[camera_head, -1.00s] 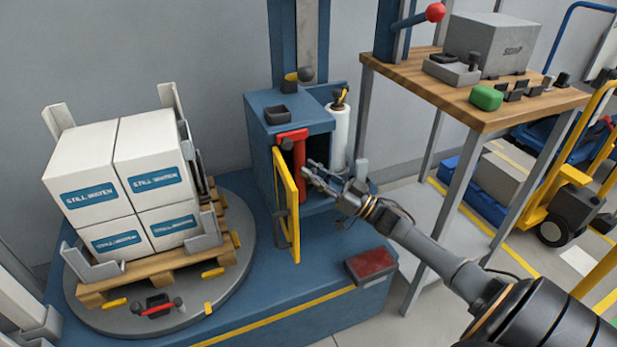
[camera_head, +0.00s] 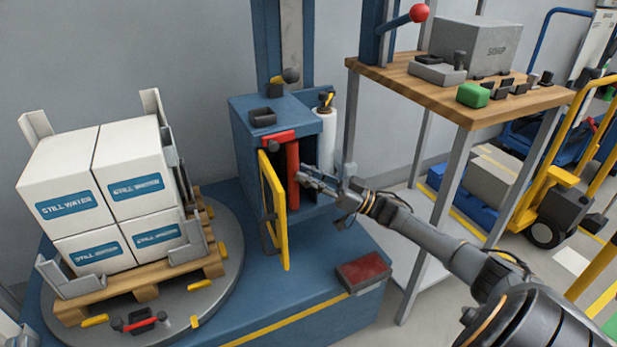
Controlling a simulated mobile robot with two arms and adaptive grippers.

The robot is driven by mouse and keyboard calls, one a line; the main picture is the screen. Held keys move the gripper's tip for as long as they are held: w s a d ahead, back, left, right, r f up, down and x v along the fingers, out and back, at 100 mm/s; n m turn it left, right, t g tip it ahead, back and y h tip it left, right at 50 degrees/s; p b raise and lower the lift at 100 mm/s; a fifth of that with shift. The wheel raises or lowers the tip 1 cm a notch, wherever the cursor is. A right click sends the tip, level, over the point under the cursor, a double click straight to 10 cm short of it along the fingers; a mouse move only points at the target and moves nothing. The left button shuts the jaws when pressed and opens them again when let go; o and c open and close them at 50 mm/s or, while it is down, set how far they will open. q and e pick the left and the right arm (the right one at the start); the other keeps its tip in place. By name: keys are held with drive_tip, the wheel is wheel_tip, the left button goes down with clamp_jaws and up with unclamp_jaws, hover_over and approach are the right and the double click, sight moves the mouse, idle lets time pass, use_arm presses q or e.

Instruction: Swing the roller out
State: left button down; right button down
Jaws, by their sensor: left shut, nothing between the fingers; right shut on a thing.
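The red upright roller (camera_head: 293,178) stands in the open front of the blue cabinet (camera_head: 250,120), under a red bracket. A yellow frame (camera_head: 275,215) stands angled out at the front left of the opening, beside the roller. My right gripper (camera_head: 303,173) reaches in from the right and is shut on the roller at about mid-height. Its fingertips are small here, and the far side of the grip is hidden. My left gripper is out of view.
A turntable (camera_head: 215,300) at left bears a pallet of white cartons (camera_head: 130,180). A white film roll (camera_head: 326,140) stands right of the cabinet. A dark red block (camera_head: 363,272) lies on the blue base. A wooden workbench (camera_head: 420,95) stands behind my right arm.

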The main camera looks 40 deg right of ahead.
drive_tip(key=c, duration=1.5)
unclamp_jaws()
drive_tip(key=shift+o, duration=0.2)
drive_tip(key=v, duration=1.2)
drive_tip(key=shift+r, duration=0.1)
drive_tip(key=shift+c, duration=0.4)
